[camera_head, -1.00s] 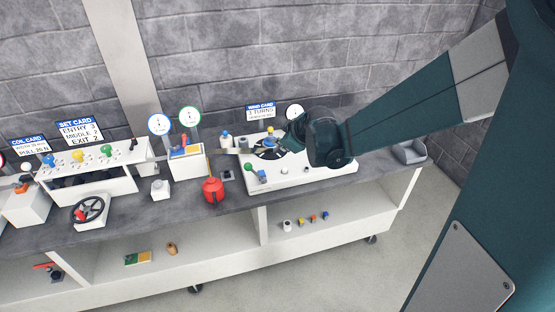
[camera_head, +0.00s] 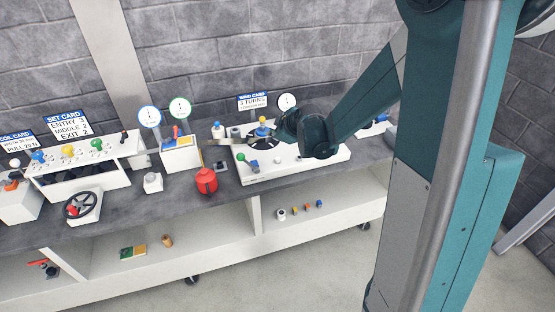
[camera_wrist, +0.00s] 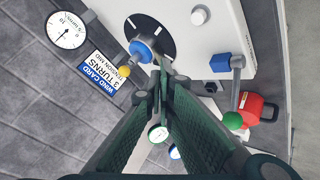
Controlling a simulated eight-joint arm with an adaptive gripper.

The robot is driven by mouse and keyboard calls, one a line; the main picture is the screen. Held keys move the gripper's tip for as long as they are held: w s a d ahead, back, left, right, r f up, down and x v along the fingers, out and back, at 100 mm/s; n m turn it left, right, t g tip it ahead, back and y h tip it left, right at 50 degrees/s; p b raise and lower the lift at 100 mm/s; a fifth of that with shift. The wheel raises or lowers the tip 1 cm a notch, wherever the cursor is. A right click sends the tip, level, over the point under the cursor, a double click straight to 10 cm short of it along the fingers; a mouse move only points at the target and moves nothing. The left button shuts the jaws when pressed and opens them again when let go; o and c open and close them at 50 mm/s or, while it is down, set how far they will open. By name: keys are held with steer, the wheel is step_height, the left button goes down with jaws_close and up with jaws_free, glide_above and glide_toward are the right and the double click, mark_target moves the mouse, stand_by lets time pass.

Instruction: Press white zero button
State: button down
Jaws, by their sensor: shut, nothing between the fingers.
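A white round button (camera_wrist: 200,14) stands on the white winding panel (camera_wrist: 185,40) at the top of the wrist view; in the head view it (camera_head: 278,160) shows on the panel's top. No zero label is readable on it. My gripper (camera_wrist: 163,72) is shut and empty, its tips close to the black dial (camera_wrist: 158,36) with the blue hub (camera_wrist: 142,48). The tips are apart from the white button. In the head view my gripper (camera_head: 282,126) is over the back of the panel, its fingertips partly hidden.
A yellow-knobbed crank (camera_wrist: 124,72) is just left of my fingers. A green-knobbed lever (camera_wrist: 233,120) and red container (camera_wrist: 258,108) lie to the right. A gauge (camera_wrist: 66,30) and wind card (camera_wrist: 103,79) stand beyond. A white box with a top knob (camera_head: 153,181) stands farther left.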

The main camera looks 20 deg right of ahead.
steer(key=shift+f, duration=0.1)
steer(key=shift+f+b, duration=2.7)
steer(key=shift+f, duration=1.55)
steer(key=shift+f+b, duration=0.85)
steer(key=shift+f, duration=0.15)
steer(key=shift+r, duration=0.15)
steer(key=shift+r+p, duration=0.5)
steer(key=shift+r, duration=0.35)
steer(key=shift+r+p, duration=1.35)
steer(key=shift+r, duration=1.15)
